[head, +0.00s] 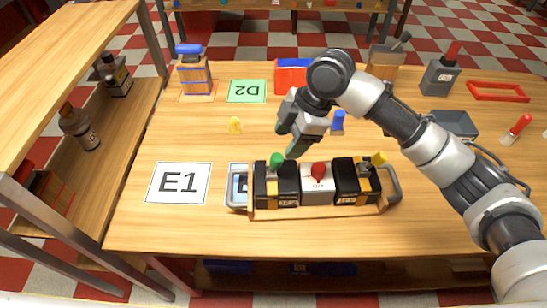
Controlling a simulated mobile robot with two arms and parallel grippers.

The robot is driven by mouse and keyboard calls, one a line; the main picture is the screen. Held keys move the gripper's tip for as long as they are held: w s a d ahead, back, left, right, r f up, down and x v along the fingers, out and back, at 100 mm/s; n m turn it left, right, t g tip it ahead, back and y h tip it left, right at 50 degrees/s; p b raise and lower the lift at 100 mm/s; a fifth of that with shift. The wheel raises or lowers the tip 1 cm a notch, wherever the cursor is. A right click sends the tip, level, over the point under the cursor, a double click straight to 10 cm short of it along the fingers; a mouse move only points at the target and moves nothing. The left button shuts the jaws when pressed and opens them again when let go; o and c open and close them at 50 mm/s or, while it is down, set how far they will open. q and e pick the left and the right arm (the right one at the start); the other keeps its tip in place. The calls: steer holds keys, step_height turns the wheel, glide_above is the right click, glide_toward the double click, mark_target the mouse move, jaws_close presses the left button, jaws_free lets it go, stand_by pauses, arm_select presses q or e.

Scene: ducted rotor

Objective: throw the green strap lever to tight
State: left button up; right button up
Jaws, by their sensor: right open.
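The green strap lever (275,160) has a round green knob and stands on the left black block of a wooden tray (317,211) with grey end handles. A yellow strap (290,184) runs over that block. My right gripper (289,140) is open and empty, just above and slightly right of the green lever. Its fingers point down and left, and it seems apart from the knob. Whether the lever is at tight cannot be read. My left gripper is out of view.
A red knob (318,170) on a white block and a yellow lever (379,158) on the right black block stand close by. An E1 card (179,183) lies left.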

mark_target(275, 156)
steer(key=x, duration=0.7)
steer(key=shift+a+f, duration=0.1)
steer(key=shift+f, duration=0.15)
steer(key=shift+a+f+p, duration=0.2)
steer(key=shift+f+p, duration=0.1)
steer(key=shift+f, duration=0.3)
steer(key=c, duration=0.9)
steer(key=shift+a+r+h+p, duration=0.25)
steer(key=shift+h+p, duration=0.25)
steer(key=shift+p, duration=0.4)
steer(key=h+p, duration=0.1)
steer(key=p, duration=0.1)
steer(key=a+h+p, duration=0.1)
steer(key=h, duration=0.1)
steer(key=shift+s+p, duration=0.1)
steer(key=shift+p, duration=0.3)
steer(key=h, duration=0.1)
steer(key=h+p, duration=0.1)
steer(key=shift+a+f+h, duration=0.25)
steer(key=shift+a+h, duration=0.05)
steer(key=shift+a, duration=0.1)
steer(key=shift+a+f+t+h+p, duration=0.15)
steer(key=shift+f+h+p, duration=0.05)
steer(key=shift+h, duration=0.5)
steer(key=shift+a+f+t+h+p, duration=0.15)
steer(key=shift+a+f+h+p, duration=0.05)
steer(key=shift+h, duration=0.5)
